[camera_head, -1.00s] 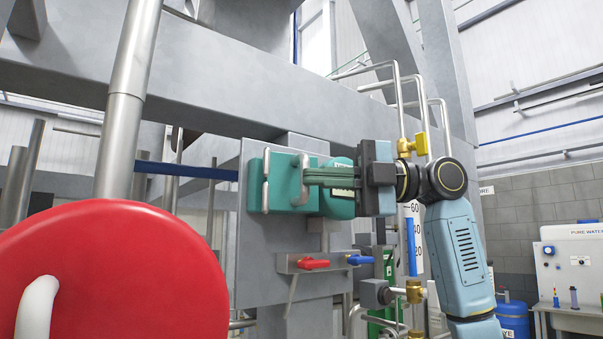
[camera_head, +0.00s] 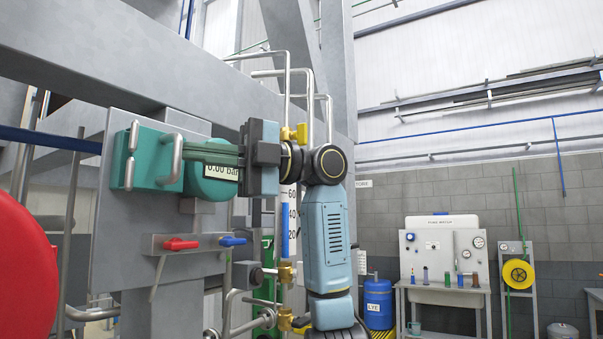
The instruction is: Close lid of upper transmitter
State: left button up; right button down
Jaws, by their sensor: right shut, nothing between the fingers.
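The teal transmitter (camera_head: 211,187) is on a grey plate, with a white display reading 0.00 bar. A flat teal lid (camera_head: 152,140) with grey bar handles (camera_head: 177,160) is at its left, so the display is uncovered. My right gripper (camera_head: 186,150) comes in from the right, across the front of the transmitter. Its fingers are shut with nothing between them, and their tips are at the right-hand bar. I cannot tell whether they touch it. The fingers hide part of the transmitter body. My left gripper is not in view.
Below the transmitter are a red valve handle (camera_head: 181,243) and a blue one (camera_head: 232,241) on a bracket. A large red disc (camera_head: 22,270) fills the lower left. Pipes with yellow fittings (camera_head: 294,133) stand behind my right arm. Open floor space and a workbench (camera_head: 443,288) are at the right.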

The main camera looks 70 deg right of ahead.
jog(key=s+d, duration=0.3)
jog(key=d, duration=0.5)
jog(key=s+d+p, duration=0.1)
jog(key=s+d, duration=0.3)
jog(key=d, duration=0.5)
jog(key=shift+d, duration=0.2)
jog(key=shift+f, duration=0.1)
